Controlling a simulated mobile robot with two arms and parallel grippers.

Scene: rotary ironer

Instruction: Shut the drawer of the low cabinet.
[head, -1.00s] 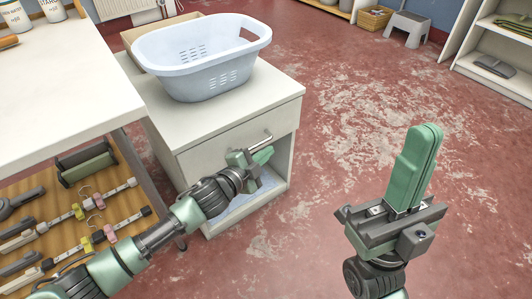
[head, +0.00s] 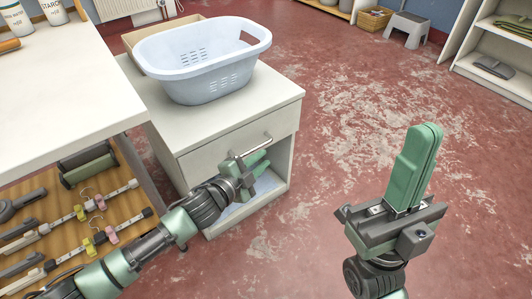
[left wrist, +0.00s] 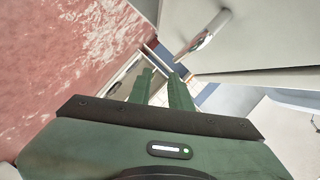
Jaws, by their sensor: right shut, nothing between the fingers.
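The low cabinet (head: 205,130) is white, with one drawer (head: 215,152) under its top and an open compartment below. The drawer front looks close to flush with the cabinet; any small gap is hard to tell. Its bar handle (head: 252,146) also shows in the left wrist view (left wrist: 203,42). My left gripper (head: 262,164) is just below the handle, in front of the lower part of the drawer front and the compartment. Its two green fingers are apart with nothing between them (left wrist: 162,88). My right gripper (head: 430,130) is shut and empty, over the floor at right.
A pale blue laundry basket (head: 200,85) stands on the cabinet, with a cardboard box (head: 150,32) behind it. A white table (head: 60,90) with a shelf of hangers below is at left. The red floor (head: 340,150) right of the cabinet is clear. A grey stool (head: 408,25) stands far back.

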